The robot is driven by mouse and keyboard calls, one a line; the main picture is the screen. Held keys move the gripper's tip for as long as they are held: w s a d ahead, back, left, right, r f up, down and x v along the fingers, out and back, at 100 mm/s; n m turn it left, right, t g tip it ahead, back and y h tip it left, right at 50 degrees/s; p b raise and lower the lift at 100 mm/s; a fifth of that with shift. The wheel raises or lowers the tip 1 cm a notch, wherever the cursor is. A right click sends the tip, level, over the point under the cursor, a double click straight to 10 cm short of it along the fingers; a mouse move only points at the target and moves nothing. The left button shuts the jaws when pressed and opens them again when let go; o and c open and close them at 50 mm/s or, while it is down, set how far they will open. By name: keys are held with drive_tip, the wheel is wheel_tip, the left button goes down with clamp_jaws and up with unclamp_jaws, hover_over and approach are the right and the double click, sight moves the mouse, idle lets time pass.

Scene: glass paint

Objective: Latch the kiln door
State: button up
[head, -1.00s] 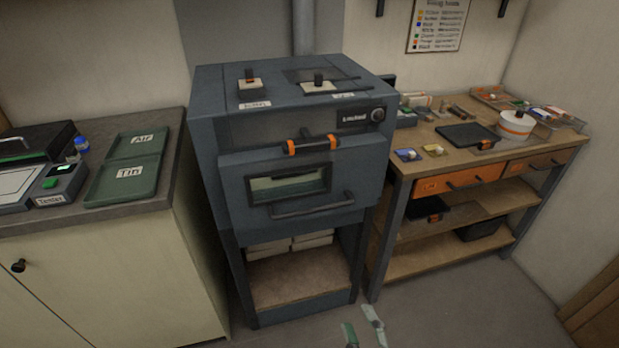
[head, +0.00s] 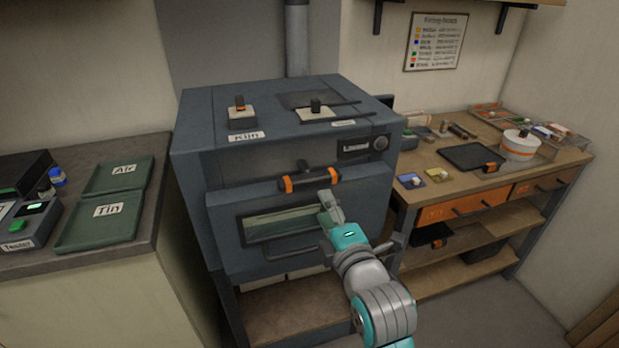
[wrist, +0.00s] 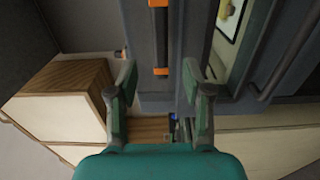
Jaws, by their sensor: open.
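The grey kiln (head: 187,150) stands in the middle of the head view. Its door (head: 225,215), with a window, looks closed against the body. A dark latch bar with orange bands (head: 309,180) lies across the door's top edge; it also shows upright in the wrist view (wrist: 160,38). A dark pull handle lower on the door is partly hidden by my arm. My gripper (head: 328,207) is open and empty, just in front of and below the latch bar's right part. In the wrist view my fingers (wrist: 159,78) spread either side of the bar's line; contact is not visible.
Samples on label plates stand on the kiln top (head: 270,97). A left counter (head: 150,215) holds green trays and a tester. A wooden workbench (head: 425,165) with tools and a pot stands close on the right. The display text on the kiln is too small to read surely.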

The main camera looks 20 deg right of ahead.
sight(312, 184)
drive_tip(key=w, duration=1)
drive_tip(key=shift+w, duration=0.25)
clamp_jaws()
